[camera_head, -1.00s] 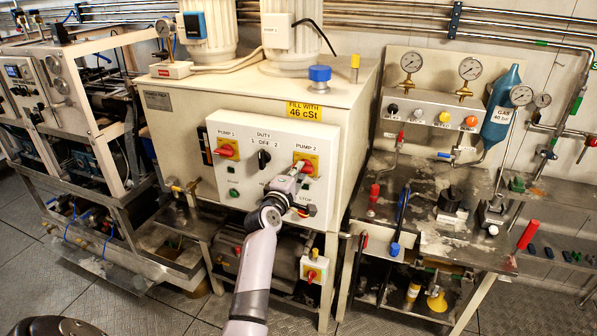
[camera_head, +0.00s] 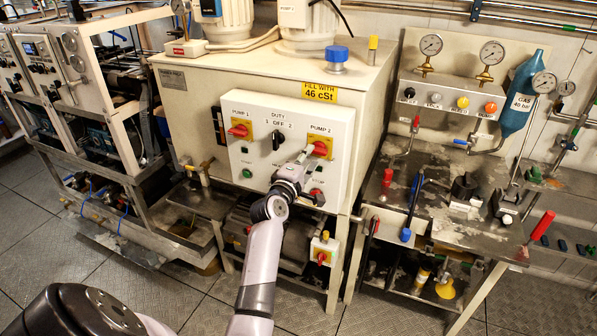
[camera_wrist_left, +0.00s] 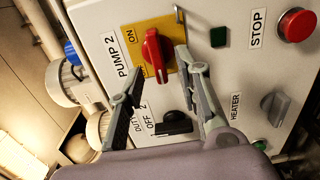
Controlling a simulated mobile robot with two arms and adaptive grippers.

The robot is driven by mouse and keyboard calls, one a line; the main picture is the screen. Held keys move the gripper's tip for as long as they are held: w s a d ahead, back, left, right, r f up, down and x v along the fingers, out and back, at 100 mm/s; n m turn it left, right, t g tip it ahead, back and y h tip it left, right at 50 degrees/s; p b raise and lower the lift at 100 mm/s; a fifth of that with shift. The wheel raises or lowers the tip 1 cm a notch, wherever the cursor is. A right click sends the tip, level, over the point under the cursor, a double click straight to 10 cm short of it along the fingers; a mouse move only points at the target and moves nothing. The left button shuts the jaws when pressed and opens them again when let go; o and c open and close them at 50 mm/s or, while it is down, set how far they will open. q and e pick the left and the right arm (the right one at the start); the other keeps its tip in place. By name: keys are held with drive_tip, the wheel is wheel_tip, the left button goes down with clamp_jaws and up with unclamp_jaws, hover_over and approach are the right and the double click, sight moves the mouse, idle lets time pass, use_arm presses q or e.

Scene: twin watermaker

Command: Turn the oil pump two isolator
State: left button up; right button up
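The pump 2 isolator is a red rotary knob (camera_head: 320,148) on a yellow plate at the upper right of the white control panel (camera_head: 262,158). My left gripper (camera_head: 307,156) is in front of the panel, at this knob. In the left wrist view my left gripper (camera_wrist_left: 160,64) is open, one finger on either side of the knob, with gaps visible. I cannot tell whether either fingertip touches it. My right gripper is not in view.
The panel also bears the pump 1 red knob (camera_head: 239,130), the black duty switch (camera_head: 278,140) and the red stop button (camera_wrist_left: 297,24). A grey heater knob (camera_wrist_left: 275,105) sits near one finger. A bench with gauges (camera_head: 431,45) stands to the right.

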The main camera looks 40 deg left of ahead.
use_arm(q)
drive_tip(key=v, duration=0.9)
drive_tip(key=d+f+m+g+h+b, duration=0.1)
drive_tip(key=d+f+m+g, duration=0.15)
drive_tip(key=f, duration=0.75)
drive_tip(key=d+f+m+g+h, duration=0.1)
drive_tip(key=d+f+m+h, duration=0.15)
drive_tip(key=f, duration=0.75)
drive_tip(key=s+d+f+m+g+b, duration=0.1)
drive_tip(key=s+d+f+m+g, duration=0.2)
drive_tip(key=f, duration=0.8)
drive_tip(key=s+d+f+m+g, duration=0.25)
drive_tip(key=s+d+f, duration=0.3)
drive_tip(key=f, duration=0.55)
drive_tip(key=s+d+f+m+g+h+b, duration=0.1)
drive_tip(key=s+d+f+m+g, duration=0.15)
drive_tip(key=s+f, duration=0.6)
drive_tip(key=s+d+f+m+g, duration=0.15)
drive_tip(key=s+f+m, duration=0.25)
drive_tip(key=s+f, duration=0.5)
drive_tip(key=s+f+m+g, duration=0.1)
drive_tip(key=s+f+m, duration=0.2)
drive_tip(key=s, duration=0.8)
drive_tip(key=s+f+m+g+b, duration=0.1)
drive_tip(key=s+f+m+g, duration=0.1)
drive_tip(key=s, duration=1)
drive_tip(key=shift+a+f+m, duration=0.2)
drive_tip(key=shift+f+m, duration=0.45)
drive_tip(key=shift+m, duration=0.05)
